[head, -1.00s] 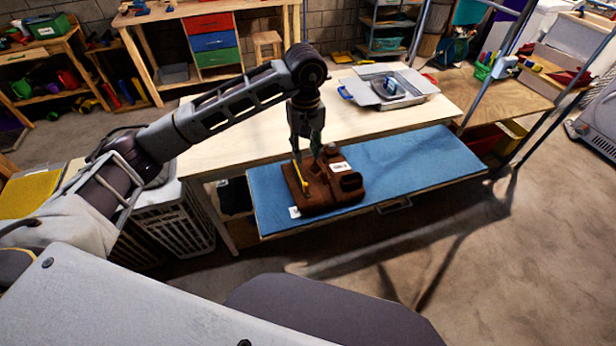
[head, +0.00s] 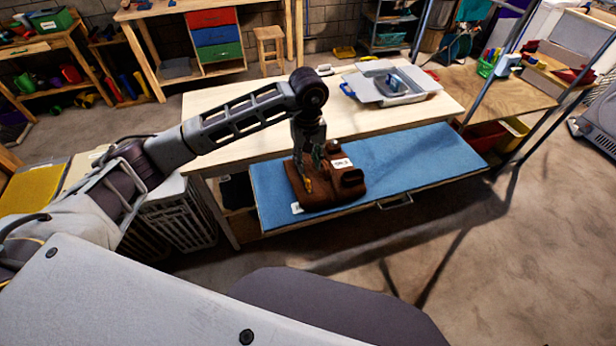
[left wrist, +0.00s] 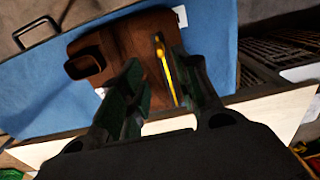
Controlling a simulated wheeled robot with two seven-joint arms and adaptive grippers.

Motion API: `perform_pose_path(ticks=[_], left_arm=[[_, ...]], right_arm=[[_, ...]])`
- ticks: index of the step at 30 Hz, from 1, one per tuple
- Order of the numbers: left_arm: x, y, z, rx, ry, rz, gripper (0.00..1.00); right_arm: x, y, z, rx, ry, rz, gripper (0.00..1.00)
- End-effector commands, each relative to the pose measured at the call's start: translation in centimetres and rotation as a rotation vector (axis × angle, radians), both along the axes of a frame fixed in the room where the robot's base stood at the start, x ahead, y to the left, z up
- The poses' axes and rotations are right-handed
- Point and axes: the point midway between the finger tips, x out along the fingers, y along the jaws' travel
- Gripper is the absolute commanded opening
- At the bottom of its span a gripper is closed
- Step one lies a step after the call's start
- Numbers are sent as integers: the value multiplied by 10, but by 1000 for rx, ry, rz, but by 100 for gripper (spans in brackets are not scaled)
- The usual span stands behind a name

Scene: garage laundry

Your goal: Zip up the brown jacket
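The brown jacket (head: 325,192) lies folded on the blue mat (head: 420,158). A yellow strip, which looks like its zip, shows at the left gripper's tips in the head view (head: 308,185) and more fully in the left wrist view (left wrist: 165,68). My left gripper (head: 307,172) points down over the left part of the jacket. In the left wrist view its two fingers (left wrist: 163,82) are apart, with the yellow strip between them in the picture. I cannot tell whether the fingers touch the jacket. My right gripper is in neither view.
White baskets (head: 180,215) stand at the table's left. The right part of the mat is clear.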

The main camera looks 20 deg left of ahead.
Motion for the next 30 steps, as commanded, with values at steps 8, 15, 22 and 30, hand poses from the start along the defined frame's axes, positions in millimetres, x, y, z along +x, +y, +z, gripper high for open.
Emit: perform_pose_path(ticks=[8, 15, 22, 30], left_arm=[[-1, 0, -33, 0, 2, 1, 32], [-1, 0, -62, 1, 3, 0, 32], [0, 0, -80, 0, 1, 0, 32], [0, 0, -85, 0, 0, -1, 32]], right_arm=[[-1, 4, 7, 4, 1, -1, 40], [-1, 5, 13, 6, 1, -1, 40], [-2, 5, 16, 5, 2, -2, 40], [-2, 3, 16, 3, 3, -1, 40]])
